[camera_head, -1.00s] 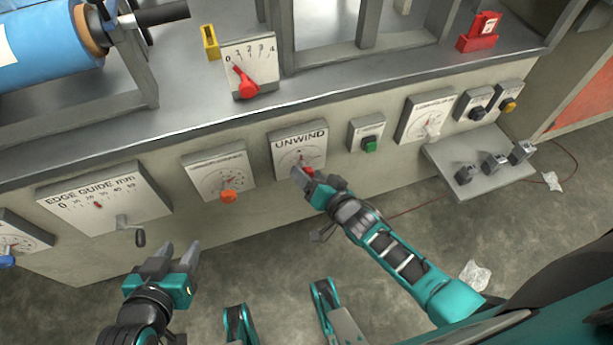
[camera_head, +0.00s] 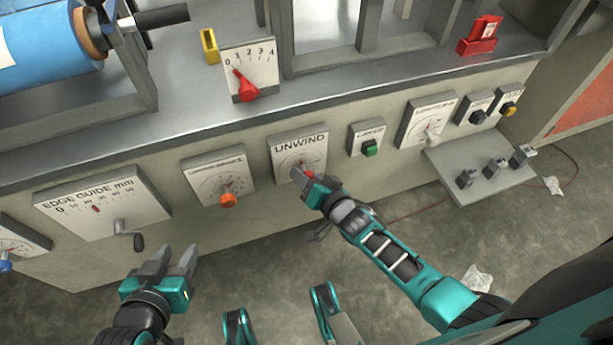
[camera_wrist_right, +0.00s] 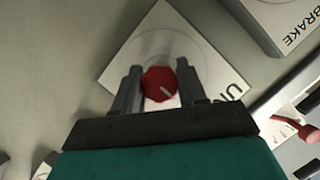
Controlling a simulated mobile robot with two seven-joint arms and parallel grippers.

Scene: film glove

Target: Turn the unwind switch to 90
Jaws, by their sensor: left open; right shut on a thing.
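The unwind switch is a red knob (camera_wrist_right: 159,84) on a white dial plate (camera_head: 297,144) marked UNWIND, on the machine's front panel. My right gripper (camera_head: 303,174) is at the plate and mostly hides the knob in the head view. In the right wrist view the two fingers (camera_wrist_right: 160,90) stand on either side of the knob, shut on it. A pale pointer line shows on the knob, slanting down to the right in that view. The dial numbers are too small to read. My left gripper (camera_head: 177,262) is open and empty, low in front of the panel at the left.
An edge guide plate with a crank (camera_head: 127,232) is at the left. An orange knob (camera_head: 228,199) sits left of the unwind plate and a green button (camera_head: 370,149) right of it. A small shelf (camera_head: 490,185) juts out further right.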

